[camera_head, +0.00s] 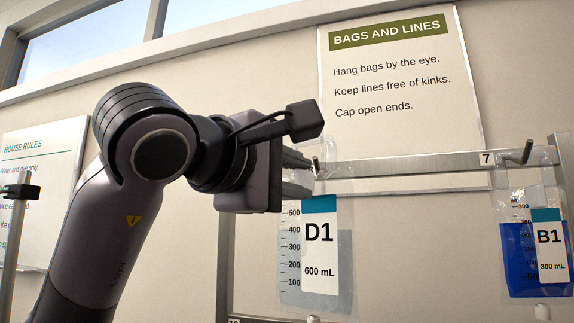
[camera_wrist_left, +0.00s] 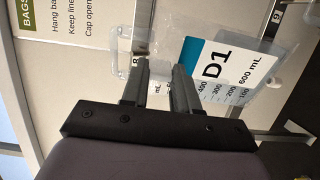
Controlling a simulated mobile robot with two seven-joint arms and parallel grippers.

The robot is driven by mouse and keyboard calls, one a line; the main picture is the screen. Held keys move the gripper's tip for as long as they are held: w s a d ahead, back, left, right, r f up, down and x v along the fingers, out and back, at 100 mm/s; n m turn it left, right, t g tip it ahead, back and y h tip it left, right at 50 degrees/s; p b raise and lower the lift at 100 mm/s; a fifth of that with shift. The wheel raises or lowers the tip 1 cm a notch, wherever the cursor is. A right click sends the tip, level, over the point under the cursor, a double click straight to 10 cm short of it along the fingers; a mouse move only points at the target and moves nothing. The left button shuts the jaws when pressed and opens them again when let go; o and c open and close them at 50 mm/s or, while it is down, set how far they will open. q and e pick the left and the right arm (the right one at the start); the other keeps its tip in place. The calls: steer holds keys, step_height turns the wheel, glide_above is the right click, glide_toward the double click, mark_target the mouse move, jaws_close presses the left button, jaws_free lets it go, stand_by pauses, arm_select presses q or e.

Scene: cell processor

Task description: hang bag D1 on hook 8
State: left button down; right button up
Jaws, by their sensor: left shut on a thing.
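Bag D1 (camera_head: 289,262) is a clear bag with pale blue liquid and a white and teal label reading 600 mL. It hangs upright below my left gripper (camera_head: 306,175), which is shut on its top edge. In the left wrist view the bag (camera_wrist_left: 245,55) extends to the right from the fingers (camera_wrist_left: 160,80). A metal hook (camera_head: 317,165) shows right at the fingertips on the rail. Its number is covered in the head view; a partly hidden tag shows beside the fingers in the wrist view. I cannot tell whether the bag's eye is around the hook. My right gripper is not in view.
Hook 7 (camera_head: 520,154) is to the right on the same rail (camera_head: 405,168), with bag B1 (camera_head: 520,262) of blue liquid hanging below it. A bags-and-lines sign (camera_head: 400,90) is on the wall behind.

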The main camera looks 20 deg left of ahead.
mark_target(300, 205)
arm_select(q)
steer(key=shift+w, duration=0.8)
steer(key=shift+w+f+b, duration=0.45)
steer(key=shift+w+f, duration=0.75)
steer(key=shift+w, duration=0.15)
steer(key=shift+f+b, duration=0.3)
steer(key=shift+c, duration=1.4)
jaws_free()
steer(key=shift+f, duration=0.1)
steer(key=shift+s, duration=0.1)
